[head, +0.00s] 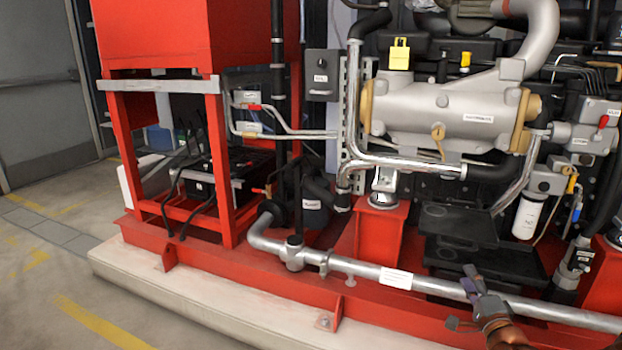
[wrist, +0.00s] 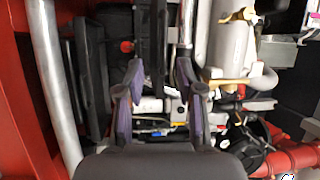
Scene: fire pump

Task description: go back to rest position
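My gripper (head: 474,288) shows at the bottom right of the head view, in front of the long silver pipe (head: 365,270) that runs along the red base frame. In the wrist view the two purple-grey fingers of my gripper (wrist: 160,75) stand apart with a gap between them. Nothing is held between them. Behind the gap are a white fitting and other engine parts, farther off. I cannot tell from the head view how near the fingers are to the pipe.
The fire pump engine with a silver cylinder (head: 445,118) fills the right. A red frame (head: 224,180) holds batteries (head: 240,165) at left. The pale plinth (head: 190,305) edges the red base. Grey floor with yellow lines (head: 95,322) is clear at lower left.

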